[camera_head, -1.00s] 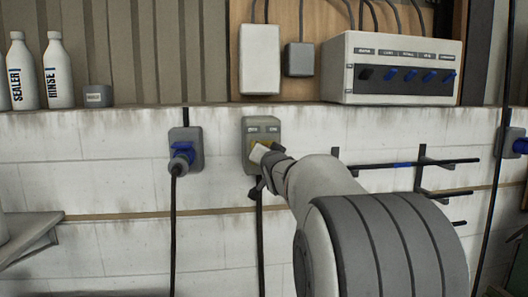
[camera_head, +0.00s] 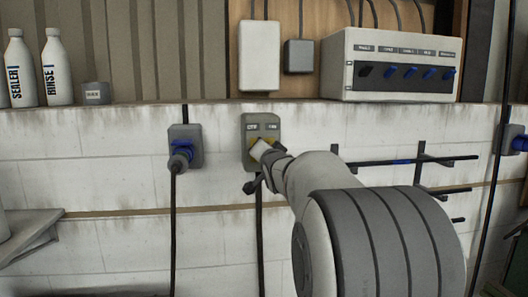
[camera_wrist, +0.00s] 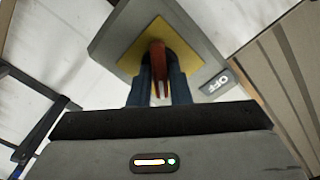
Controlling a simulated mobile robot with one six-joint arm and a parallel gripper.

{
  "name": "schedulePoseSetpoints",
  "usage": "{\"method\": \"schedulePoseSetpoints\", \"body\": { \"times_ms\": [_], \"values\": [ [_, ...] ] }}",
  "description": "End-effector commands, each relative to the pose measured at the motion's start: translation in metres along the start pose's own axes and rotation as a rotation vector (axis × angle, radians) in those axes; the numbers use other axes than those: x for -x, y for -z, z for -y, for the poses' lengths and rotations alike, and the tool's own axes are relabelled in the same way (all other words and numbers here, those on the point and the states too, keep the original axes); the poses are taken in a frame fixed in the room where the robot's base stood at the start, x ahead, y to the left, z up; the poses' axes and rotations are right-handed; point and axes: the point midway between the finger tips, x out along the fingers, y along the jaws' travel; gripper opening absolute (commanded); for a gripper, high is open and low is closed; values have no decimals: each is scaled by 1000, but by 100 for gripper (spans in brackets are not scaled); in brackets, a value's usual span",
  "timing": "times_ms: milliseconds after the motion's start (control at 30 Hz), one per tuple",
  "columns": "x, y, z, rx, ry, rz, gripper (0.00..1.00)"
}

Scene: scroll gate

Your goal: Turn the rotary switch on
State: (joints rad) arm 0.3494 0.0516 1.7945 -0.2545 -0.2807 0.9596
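The rotary switch is a grey box (camera_head: 248,152) on the white wall, with a yellow plate and two small labels at its top. In the wrist view the box (camera_wrist: 205,40) shows tilted, with a yellow plate (camera_wrist: 135,52), a red handle (camera_wrist: 157,57) and an upside-down "OFF" label (camera_wrist: 216,83). The handle stands at a slant to the box's edges. My gripper (camera_head: 262,150) is at the switch front. In the wrist view its fingers (camera_wrist: 159,88) lie close on both sides of the red handle and appear shut on it. The other label is hidden there.
A grey socket with a blue plug (camera_head: 183,148) is left of the switch. A black cable (camera_head: 260,240) hangs below it. A black rack (camera_head: 420,165) juts out to the right.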

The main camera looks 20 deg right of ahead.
Motion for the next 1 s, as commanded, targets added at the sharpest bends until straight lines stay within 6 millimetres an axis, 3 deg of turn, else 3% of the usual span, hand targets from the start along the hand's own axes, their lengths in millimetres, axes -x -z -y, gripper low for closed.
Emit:
{"method": "schedulePoseSetpoints", "body": {
  "times_ms": [200, 467, 1000],
  "values": [
    [0, 1, 0, 1, 1, -2, 34],
    [2, 2, 0, 2, 2, -3, 34],
    [71, 0, 0, 1, 2, -3, 34]
  ]
}}
